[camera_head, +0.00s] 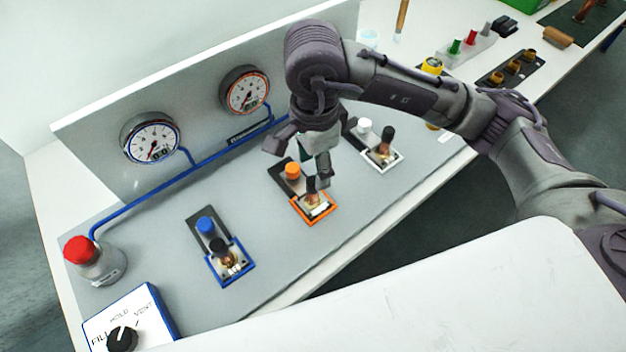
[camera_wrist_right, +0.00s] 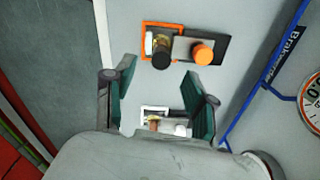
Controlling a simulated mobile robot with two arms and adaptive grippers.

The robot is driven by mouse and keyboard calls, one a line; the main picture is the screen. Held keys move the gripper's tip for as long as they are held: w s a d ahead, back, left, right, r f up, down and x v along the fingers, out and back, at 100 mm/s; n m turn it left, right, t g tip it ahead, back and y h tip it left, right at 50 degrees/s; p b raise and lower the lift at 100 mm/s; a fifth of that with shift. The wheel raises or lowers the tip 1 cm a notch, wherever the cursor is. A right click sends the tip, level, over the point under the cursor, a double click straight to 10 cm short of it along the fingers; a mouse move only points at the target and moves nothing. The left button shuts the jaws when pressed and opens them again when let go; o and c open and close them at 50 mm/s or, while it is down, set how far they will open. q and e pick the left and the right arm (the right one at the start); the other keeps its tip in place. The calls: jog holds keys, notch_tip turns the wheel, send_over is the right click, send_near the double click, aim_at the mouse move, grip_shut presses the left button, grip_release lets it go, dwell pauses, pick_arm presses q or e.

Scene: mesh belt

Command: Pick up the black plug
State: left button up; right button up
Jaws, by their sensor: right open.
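Dark-topped plugs stand in several framed fixtures on the grey panel; I cannot tell which one the task means. One black plug (camera_head: 311,184) is at the orange-framed fixture, and its round black top shows in the right wrist view (camera_wrist_right: 161,58). Another black plug (camera_head: 387,135) stands at the white-framed fixture. A dark plug (camera_head: 218,246) is at the blue-framed fixture. My right gripper (camera_head: 300,160) is open and empty above the panel, close to the orange fixture and partly covering it. In the wrist view its fingers (camera_wrist_right: 158,78) are spread below the orange fixture. My left gripper is not in view.
An orange knob (camera_head: 292,170), blue knob (camera_head: 205,225) and white knob (camera_head: 364,125) sit beside the plugs. Two gauges (camera_head: 150,138) (camera_head: 245,90) are on the upright back board. A red-capped cylinder (camera_head: 98,262) and a dial box (camera_head: 130,325) stand at left.

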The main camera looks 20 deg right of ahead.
aim_at(314, 180)
jog(key=shift+f, duration=0.35)
notch_tip(314, 180, down, 5)
jog(key=shift+r+p, duration=0.1)
jog(key=shift+p, duration=1.1)
jog(key=shift+f, duration=0.35)
grip_shut()
jog(key=shift+w+r, duration=0.1)
